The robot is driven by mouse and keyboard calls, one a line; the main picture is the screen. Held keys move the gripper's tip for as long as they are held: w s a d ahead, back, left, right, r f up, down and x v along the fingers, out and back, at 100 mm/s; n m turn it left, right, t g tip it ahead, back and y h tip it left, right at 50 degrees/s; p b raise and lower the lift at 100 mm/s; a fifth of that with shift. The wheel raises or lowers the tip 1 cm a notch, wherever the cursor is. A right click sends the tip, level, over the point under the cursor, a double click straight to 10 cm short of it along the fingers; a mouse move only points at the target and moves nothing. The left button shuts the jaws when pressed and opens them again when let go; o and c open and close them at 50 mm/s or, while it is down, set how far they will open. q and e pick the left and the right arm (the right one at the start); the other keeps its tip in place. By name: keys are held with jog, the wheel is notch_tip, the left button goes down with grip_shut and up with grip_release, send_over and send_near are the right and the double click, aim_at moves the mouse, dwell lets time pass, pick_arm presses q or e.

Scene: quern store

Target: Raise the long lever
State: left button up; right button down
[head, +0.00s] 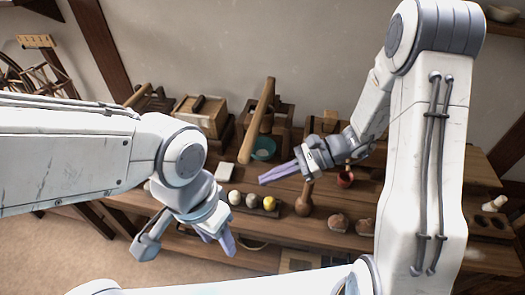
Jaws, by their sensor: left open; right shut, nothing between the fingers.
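The long lever (258,120) is a thick wooden bar. It slants down and toward me from a wooden box-like press (284,112) at the back of the bench. Its lower end hangs free above the bench. My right gripper (264,181) is shut and empty, its purple fingers pointing left, just right of and a little below the lever's lower end. My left gripper (228,244) is open and empty in front of the bench, low and nearer to me, well away from the lever.
A teal bowl (264,148) sits behind the lever. A wooden chest (203,113) stands left.

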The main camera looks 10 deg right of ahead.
jog(key=w+d+f+m+t, duration=0.2)
jog(key=w+d+m+t, duration=0.2)
jog(key=w+d+m, duration=0.1)
jog(key=shift+w+d+m+t+y, duration=0.3)
jog(key=shift+d+t+y, duration=0.1)
jog(key=shift+d, duration=0.5)
jog(key=shift+f, duration=0.1)
jog(key=w+a+p, duration=0.3)
jog(key=a+p, duration=0.2)
jog(key=a, duration=0.4)
jog(key=shift+r, duration=0.4)
